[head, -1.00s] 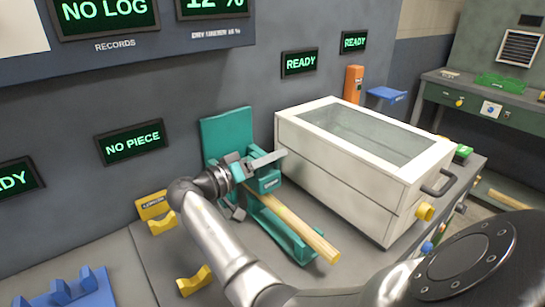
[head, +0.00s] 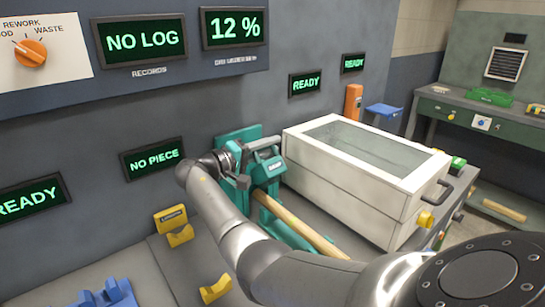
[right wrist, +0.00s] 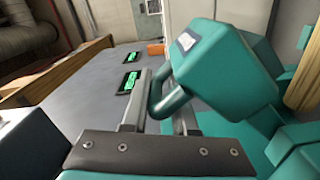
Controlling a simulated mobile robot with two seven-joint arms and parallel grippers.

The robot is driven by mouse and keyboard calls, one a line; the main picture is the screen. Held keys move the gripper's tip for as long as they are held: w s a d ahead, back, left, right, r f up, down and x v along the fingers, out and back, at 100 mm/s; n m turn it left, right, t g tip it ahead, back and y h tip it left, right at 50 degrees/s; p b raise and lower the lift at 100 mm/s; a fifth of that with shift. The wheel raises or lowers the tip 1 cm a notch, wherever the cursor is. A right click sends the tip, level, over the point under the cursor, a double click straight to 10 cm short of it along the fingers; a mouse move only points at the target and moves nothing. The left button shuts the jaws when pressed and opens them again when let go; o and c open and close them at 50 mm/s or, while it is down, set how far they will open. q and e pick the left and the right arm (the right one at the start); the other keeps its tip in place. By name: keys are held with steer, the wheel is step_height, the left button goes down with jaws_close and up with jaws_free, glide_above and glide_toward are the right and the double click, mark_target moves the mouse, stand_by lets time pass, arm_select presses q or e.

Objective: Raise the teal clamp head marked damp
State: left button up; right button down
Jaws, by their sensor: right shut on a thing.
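The teal clamp head (head: 267,168) with a small label, unreadable here, is on the teal clamp stand (head: 226,140) against the wall. A pale wooden piece (head: 297,224) lies on the clamp's bed, running out from under the head towards me. My right gripper (head: 255,146) is at the head's upper left, shut on its handle. The right wrist view shows the teal head (right wrist: 225,70) close up, its bar handle (right wrist: 168,103) between my fingers. My arm covers part of the clamp's bed in the head view. My left gripper is not in view.
A white box with a clear lid (head: 365,145) stands close to the right of the clamp. Yellow supports (head: 178,226) are on the bench at left, blue ones (head: 110,295) at lower left. Displays on the wall read NO PIECE (head: 154,160) and 12 % (head: 234,27).

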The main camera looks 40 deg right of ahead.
steer(key=shift+w+d+r+n+b, duration=0.1)
steer(key=shift+w+r+n+b, duration=0.15)
steer(key=shift+w+n, duration=0.2)
steer(key=shift+w+d+r+n+b, duration=0.1)
steer(key=shift+w+r+n, duration=0.25)
steer(key=shift+w, duration=0.2)
steer(key=shift+w+n, duration=0.3)
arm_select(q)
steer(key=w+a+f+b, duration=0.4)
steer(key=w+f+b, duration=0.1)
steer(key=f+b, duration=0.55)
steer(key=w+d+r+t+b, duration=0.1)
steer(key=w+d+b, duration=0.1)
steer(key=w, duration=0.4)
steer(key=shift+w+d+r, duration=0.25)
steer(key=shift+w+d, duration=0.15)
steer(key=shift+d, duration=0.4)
arm_select(e)
steer(key=shift+w+d+r+n, duration=0.15)
steer(key=shift+w+n, duration=0.55)
steer(key=shift+w, duration=0.35)
steer(key=shift+w+d+f+n, duration=0.1)
steer(key=shift+w+n, duration=0.6)
steer(key=shift+w, duration=0.35)
